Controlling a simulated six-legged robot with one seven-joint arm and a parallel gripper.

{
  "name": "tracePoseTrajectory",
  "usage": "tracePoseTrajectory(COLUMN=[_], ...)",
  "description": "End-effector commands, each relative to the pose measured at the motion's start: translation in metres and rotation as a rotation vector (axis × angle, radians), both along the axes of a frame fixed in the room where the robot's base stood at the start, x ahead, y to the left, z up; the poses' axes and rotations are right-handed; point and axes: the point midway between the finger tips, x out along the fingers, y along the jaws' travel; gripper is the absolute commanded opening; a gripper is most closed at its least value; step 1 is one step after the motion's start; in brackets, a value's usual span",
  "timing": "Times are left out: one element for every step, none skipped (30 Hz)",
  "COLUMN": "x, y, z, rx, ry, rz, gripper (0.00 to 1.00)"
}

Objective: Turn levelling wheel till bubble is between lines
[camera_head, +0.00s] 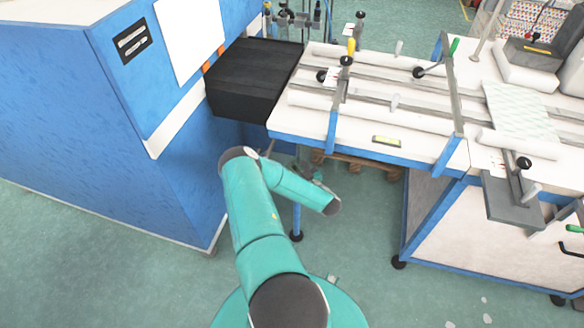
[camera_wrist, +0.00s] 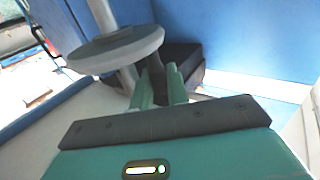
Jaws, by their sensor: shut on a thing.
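The levelling wheel (camera_wrist: 115,50) is a flat grey disc on a pale upright leg (camera_wrist: 103,15) in the wrist view. My gripper (camera_wrist: 158,78) has its two green fingers at the wheel's near right rim, shut on it; the exact contact is partly hidden. In the head view my green arm reaches down beside the table's left leg, and wheel and fingers cannot be made out clearly.
A blue cabinet (camera_head: 90,110) stands to the left, with a black box (camera_head: 250,80) between it and the table. Rails and clamps (camera_head: 345,62) cover the tabletop. A white cabinet with a blue frame (camera_head: 480,235) stands at right. The green floor in front is clear.

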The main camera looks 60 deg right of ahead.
Motion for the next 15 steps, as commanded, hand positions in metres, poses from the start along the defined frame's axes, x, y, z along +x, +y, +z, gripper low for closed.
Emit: tracePoseTrajectory(x=[-0.0024, -0.0031, -0.0035, -0.004, -0.0046, -0.005, -0.0051, -0.0052, -0.0055, -0.0057, -0.006, -0.0062, -0.0062, -0.0063, -0.0062], y=[-0.0008, -0.0008, -0.0006, -0.0007, -0.0008, -0.0007, -0.0005, -0.0006, -0.0005, -0.0006, -0.0007, -0.0007, -0.0007, -0.0006, -0.0006], z=[-0.0002, -0.0002, 0.0, 0.0, -0.0001, -0.0001, 0.0, 0.0001, 0.0001, 0.0, 0.0001, 0.0001, 0.0, 0.0, 0.0], rx=[-0.001, -0.002, -0.002, -0.002, -0.001, -0.001, -0.001, -0.001, -0.001, -0.001, -0.001, -0.002, -0.002, -0.002, -0.002], ry=[0.0, 0.0, 0.0, 0.0, 0.0, 0.0, -0.001, -0.001, -0.001, -0.001, -0.001, 0.0, 0.0, 0.001, 0.001], rz=[0.029, 0.045, 0.067, 0.081, 0.093, 0.109, 0.119, 0.128, 0.139, 0.145, 0.15, 0.155, 0.159, 0.162, 0.165], gripper=[0.0, 0.0, 0.0, 0.0, 0.0, 0.0, 0.0, 0.0, 0.0, 0.0, 0.0, 0.0, 0.0, 0.0, 0.0])
